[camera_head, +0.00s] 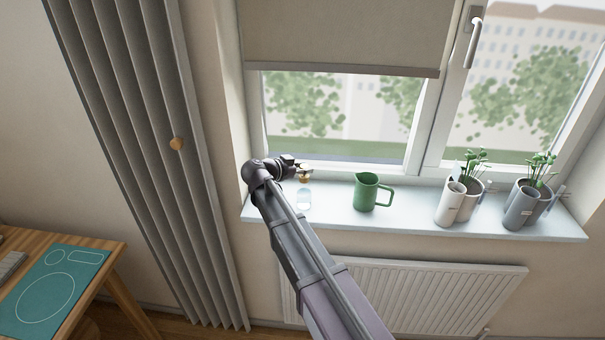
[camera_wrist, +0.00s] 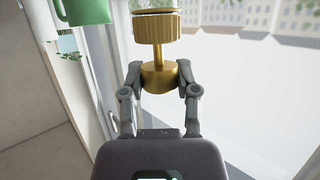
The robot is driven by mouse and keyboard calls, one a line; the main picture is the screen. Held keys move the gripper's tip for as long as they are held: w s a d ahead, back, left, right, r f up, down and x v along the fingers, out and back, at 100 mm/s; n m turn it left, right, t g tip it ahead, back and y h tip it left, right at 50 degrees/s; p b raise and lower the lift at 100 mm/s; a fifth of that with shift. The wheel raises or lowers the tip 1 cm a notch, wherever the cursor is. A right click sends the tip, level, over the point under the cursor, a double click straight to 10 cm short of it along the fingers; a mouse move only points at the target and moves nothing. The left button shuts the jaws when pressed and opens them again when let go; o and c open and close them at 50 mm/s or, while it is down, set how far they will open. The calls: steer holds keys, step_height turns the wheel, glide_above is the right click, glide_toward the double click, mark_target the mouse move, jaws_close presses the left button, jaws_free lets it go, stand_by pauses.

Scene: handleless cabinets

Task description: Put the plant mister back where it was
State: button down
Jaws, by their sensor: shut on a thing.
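In the wrist view my gripper (camera_wrist: 158,78) is shut on the mister's brass top (camera_wrist: 158,28), with a finger on each side of the rounded brass part.
A green jug (camera_head: 366,192) stands right of the mister and shows in the wrist view (camera_wrist: 86,10). Further right on the sill (camera_head: 405,210) are potted plants and cups (camera_head: 451,204). A radiator (camera_head: 430,292) is below, a window recess wall at left.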

steer(key=shift+f, duration=0.15)
steer(key=shift+f, duration=0.1)
steer(key=shift+c, duration=1.8)
jaws_free()
steer(key=shift+r, duration=0.2)
steer(key=p+v, duration=0.4)
steer(key=v, duration=0.8)
